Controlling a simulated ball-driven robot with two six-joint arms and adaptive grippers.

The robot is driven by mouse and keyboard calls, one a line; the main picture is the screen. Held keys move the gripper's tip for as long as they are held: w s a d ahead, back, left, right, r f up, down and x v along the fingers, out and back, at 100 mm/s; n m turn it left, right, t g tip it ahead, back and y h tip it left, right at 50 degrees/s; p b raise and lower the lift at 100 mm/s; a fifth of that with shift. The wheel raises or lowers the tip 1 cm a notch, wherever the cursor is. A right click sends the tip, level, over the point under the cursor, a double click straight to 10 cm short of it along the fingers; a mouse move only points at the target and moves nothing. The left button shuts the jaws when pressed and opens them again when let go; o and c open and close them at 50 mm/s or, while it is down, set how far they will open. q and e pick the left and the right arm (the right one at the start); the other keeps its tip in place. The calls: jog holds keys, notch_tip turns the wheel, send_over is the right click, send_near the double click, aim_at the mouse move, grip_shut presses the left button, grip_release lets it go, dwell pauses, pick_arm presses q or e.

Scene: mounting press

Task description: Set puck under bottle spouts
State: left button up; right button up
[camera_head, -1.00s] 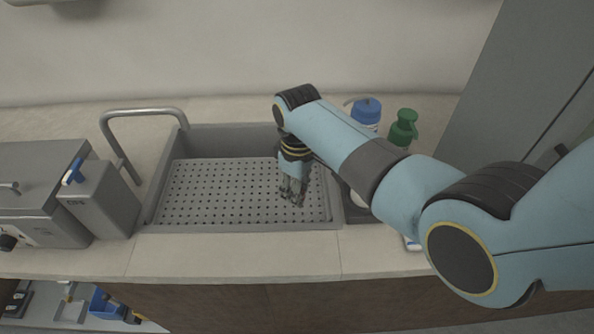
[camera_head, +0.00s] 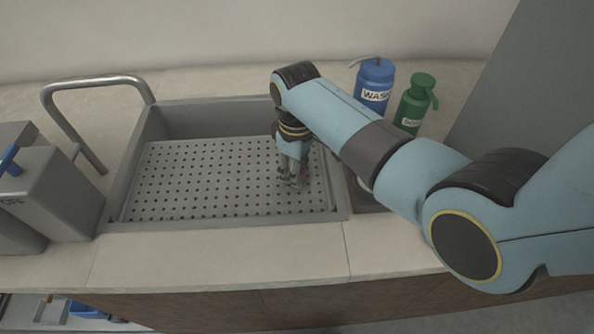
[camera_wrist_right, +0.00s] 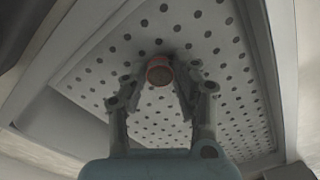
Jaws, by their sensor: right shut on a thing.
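My right gripper (camera_head: 292,182) hangs over the right part of the perforated sink tray in the head view. In the right wrist view my right gripper (camera_wrist_right: 160,85) is shut on a small round puck (camera_wrist_right: 159,72) with a reddish rim and a dark face. The puck is hidden or too small to make out in the head view. The blue wash bottle (camera_head: 374,84) with its bent spout and the green bottle (camera_head: 412,103) stand on the counter behind and right of the sink, apart from the gripper. My left gripper is not in view.
The grey sink (camera_head: 133,160) holds the perforated tray (camera_head: 200,180), which is bare apart from my gripper above it. A metal faucet (camera_head: 62,125) arches at the left. Grey machines (camera_head: 55,190) stand at far left. A grey panel (camera_head: 530,90) rises at right.

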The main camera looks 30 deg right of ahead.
jog(key=shift+f, duration=0.15)
jog(key=o, duration=0.7)
jog(key=shift+o, duration=1.2)
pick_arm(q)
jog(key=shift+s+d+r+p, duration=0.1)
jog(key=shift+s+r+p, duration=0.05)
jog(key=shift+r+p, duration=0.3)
pick_arm(e)
notch_tip(320, 180, up, 12)
jog(key=shift+r, duration=0.2)
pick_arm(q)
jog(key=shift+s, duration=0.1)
